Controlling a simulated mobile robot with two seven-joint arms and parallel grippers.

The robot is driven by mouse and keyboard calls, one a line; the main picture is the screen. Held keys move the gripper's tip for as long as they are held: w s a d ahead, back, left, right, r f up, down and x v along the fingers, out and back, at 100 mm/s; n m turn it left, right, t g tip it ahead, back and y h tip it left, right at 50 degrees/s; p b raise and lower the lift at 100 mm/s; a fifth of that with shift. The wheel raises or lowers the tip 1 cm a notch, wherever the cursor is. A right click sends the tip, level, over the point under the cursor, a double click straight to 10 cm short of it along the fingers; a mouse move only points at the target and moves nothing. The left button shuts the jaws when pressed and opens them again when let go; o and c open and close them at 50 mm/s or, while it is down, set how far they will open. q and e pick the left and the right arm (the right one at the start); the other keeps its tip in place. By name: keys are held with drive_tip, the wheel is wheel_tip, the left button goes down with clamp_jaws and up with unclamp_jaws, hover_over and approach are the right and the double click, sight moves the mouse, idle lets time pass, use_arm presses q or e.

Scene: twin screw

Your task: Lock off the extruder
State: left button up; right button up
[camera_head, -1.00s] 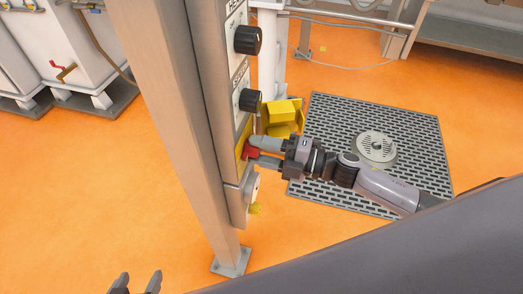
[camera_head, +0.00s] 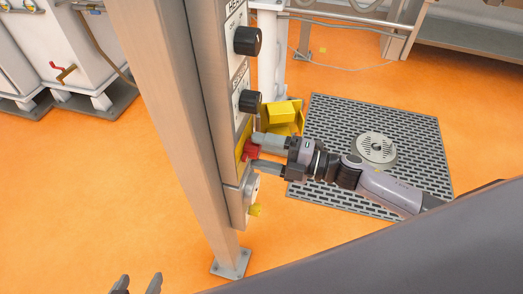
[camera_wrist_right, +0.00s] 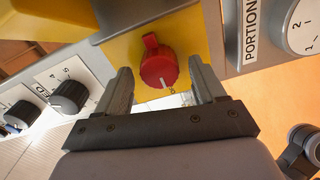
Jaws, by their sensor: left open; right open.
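The red rotary switch (camera_head: 251,151) sits on a yellow plate (camera_head: 241,139) on the side of the grey control post. It shows closely in the right wrist view (camera_wrist_right: 158,66), with a white mark on its rim toward my gripper. My right gripper (camera_head: 262,153) is open, with one finger on each side of the red knob and a gap to it in the wrist view (camera_wrist_right: 164,88). Whether a finger touches the knob in the head view cannot be told. My left gripper (camera_head: 139,284) is open and empty at the bottom edge, far from the post.
Black knobs (camera_head: 247,41) are on the panel above the switch. A white dial with a yellow tab (camera_head: 256,210) is below it. A yellow box (camera_head: 282,112) stands behind my right gripper. A grey floor grate (camera_head: 405,148) lies under the right arm.

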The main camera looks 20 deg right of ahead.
drive_tip(key=v, duration=0.6)
drive_tip(key=shift+s+d, duration=0.2)
drive_tip(key=shift+d, duration=0.05)
drive_tip(key=s+f+m+h+p, duration=0.2)
drive_tip(key=s+m+h+p, duration=0.3)
drive_tip(key=m, duration=0.7)
drive_tip(key=s+d+f+m+h+p, duration=0.1)
drive_tip(key=s+f+m+h+p, duration=0.2)
drive_tip(key=m, duration=1)
drive_tip(key=s+h+p, duration=0.2)
drive_tip(key=s+h, duration=0.2)
drive_tip(key=s, duration=0.1)
drive_tip(key=shift+h, duration=0.4)
drive_tip(key=shift+s, duration=0.1)
